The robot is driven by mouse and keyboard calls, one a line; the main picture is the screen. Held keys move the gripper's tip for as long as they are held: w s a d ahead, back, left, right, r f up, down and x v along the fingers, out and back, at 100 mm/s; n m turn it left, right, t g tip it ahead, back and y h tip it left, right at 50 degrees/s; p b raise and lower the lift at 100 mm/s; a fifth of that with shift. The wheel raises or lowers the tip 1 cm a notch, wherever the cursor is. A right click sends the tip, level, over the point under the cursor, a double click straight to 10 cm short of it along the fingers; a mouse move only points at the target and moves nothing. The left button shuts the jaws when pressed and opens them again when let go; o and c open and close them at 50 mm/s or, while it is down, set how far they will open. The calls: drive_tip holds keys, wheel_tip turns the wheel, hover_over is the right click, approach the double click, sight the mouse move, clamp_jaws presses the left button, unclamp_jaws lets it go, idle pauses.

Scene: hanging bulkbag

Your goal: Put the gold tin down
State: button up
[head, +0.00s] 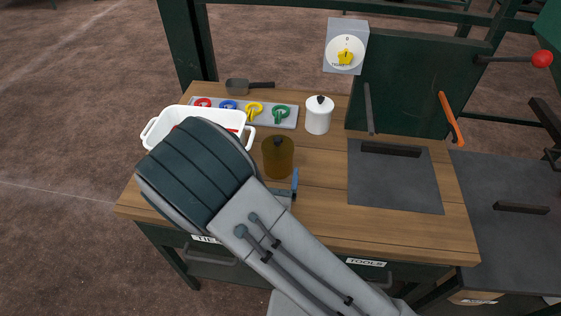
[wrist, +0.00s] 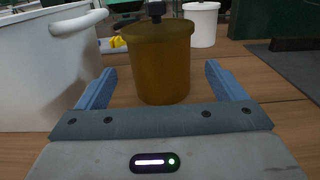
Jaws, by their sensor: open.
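The gold tin (head: 278,157) is a brownish-gold cylinder with a dark knob on its lid. It stands upright on the wooden bench top, right of the white tub. In the wrist view the tin (wrist: 158,65) is just ahead of and between the fingers, with a gap on each side. My gripper (wrist: 155,88) is open, its two blue fingers spread and not touching the tin. In the head view only one blue finger (head: 295,181) shows clearly, close to the tin; my arm hides the rest.
A white tub (head: 157,125) with handles stands close left of the tin. A white canister (head: 318,116) stands behind it. A grey tray (head: 284,119) of coloured rings and a scoop (head: 238,86) lie further back. A dark mat (head: 395,187) lies right; bare wood lies between.

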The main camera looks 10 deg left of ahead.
drive_tip(key=s, duration=0.5)
drive_tip(key=shift+s+d, duration=0.15)
drive_tip(key=shift+s, duration=0.1)
drive_tip(key=d+r+m+g+h, duration=0.3)
drive_tip(key=d+m+g+h, duration=0.35)
drive_tip(key=d+m, duration=0.45)
drive_tip(key=d+r+m+g+h, duration=0.45)
drive_tip(key=d+m+h, duration=0.3)
drive_tip(key=d, duration=0.55)
drive_tip(key=s+d+m+g+y, duration=0.5)
drive_tip(key=s+m+g+y, duration=0.25)
drive_tip(key=m, duration=0.35)
wheel_tip(320, 180, up, 6)
drive_tip(key=a+m+t+y, duration=0.2)
drive_tip(key=m+t+y, duration=0.1)
drive_tip(key=m+y, duration=0.2)
drive_tip(key=shift+r+m, duration=0.25)
drive_tip(key=shift+m, duration=0.9)
